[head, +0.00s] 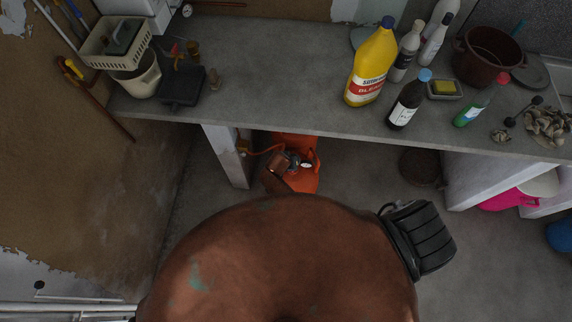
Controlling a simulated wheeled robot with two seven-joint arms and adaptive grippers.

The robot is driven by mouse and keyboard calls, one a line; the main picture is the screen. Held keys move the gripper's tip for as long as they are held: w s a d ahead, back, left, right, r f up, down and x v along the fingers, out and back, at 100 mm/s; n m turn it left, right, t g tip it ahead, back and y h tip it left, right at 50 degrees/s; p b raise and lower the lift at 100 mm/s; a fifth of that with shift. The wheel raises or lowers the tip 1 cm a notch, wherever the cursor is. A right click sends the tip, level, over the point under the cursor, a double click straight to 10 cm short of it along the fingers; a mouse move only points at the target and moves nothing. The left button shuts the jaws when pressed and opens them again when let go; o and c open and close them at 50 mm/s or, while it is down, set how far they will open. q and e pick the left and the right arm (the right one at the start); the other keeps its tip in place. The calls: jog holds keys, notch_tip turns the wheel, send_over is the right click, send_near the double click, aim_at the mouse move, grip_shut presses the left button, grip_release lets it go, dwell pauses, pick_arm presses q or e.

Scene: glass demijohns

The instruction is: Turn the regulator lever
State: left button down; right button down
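An orange gas cylinder (304,180) stands on the floor under the bench, partly cut off by the bench edge. A small grey regulator (292,158) sits on its top, with a pale round dial (306,166) beside it. An orange hose (266,150) runs from it to the left. A brown block-like piece (276,166) is close against the regulator's left side in this view. I cannot tell whether they touch. The lever is too small to make out. A large brown rounded shape close to the camera hides the cylinder's lower part. I can make out no fingers of either gripper.
The grey bench (270,85) spans the view above the cylinder. A yellow bleach bottle (371,65), a dark bottle (408,103) and a brown pot (486,55) stand on it. A white bench leg (228,155) is left of the cylinder. A dark round container (421,167) stands to the right.

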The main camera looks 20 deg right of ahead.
jog(key=shift+a, duration=0.1)
dwell(0.4)
jog(key=c, duration=2)
grip_release()
jog(key=shift+w, duration=0.1)
